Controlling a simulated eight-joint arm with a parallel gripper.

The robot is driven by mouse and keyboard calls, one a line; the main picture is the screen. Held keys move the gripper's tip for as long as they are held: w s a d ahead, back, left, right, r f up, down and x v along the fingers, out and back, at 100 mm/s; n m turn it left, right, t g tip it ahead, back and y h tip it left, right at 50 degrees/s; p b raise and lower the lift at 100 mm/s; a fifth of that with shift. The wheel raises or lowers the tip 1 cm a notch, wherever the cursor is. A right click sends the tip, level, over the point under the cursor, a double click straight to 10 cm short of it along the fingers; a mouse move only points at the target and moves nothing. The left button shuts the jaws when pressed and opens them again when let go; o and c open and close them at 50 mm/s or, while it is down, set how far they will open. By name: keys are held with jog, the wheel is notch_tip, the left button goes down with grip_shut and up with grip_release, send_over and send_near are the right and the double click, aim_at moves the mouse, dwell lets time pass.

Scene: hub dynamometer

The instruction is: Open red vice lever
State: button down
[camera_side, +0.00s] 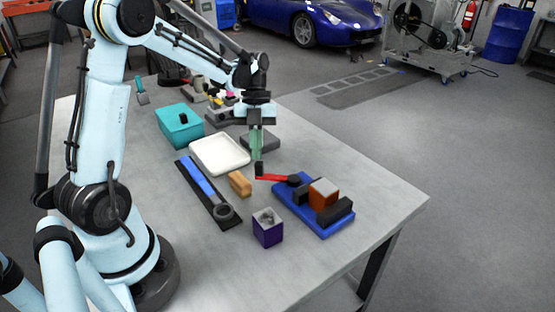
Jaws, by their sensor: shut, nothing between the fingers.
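The red vice lever (275,178) sticks out to the left from a dark round pivot on the blue vice (320,222). An orange-brown block (323,192) sits on the vice between dark jaw parts. My gripper (259,170) points straight down with its fingers shut and nothing between them. Its tips are at the free left end of the lever. I cannot tell whether they touch the lever.
A purple box (267,232), a wooden block (240,184) and a dark tray with a blue bar (200,183) lie left of the vice. A white tray (220,170) and a teal box (180,134) stand farther back. The table's right corner (405,195) is clear.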

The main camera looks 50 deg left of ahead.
jog(key=shift+s+d+n, duration=0.2)
jog(key=shift+s+n, duration=0.15)
jog(key=shift+n, duration=0.45)
jog(key=s+d+n+t, duration=0.1)
jog(key=s+d+n, duration=0.1)
jog(key=n, duration=0.1)
jog(key=shift+s+d+n+t+h, duration=0.1)
jog(key=shift+s+n+t+h, duration=0.1)
jog(key=shift+n+t+h, duration=0.15)
jog(key=shift+s+d+n+t, duration=0.3)
jog(key=shift+d+n, duration=0.2)
jog(key=shift+n, duration=0.15)
jog(key=shift+s+d+n+t, duration=0.3)
jog(key=shift+d+n, duration=0.2)
jog(key=shift+n, duration=0.1)
jog(key=shift+s+d, duration=0.2)
jog(key=shift+d, duration=0.3)
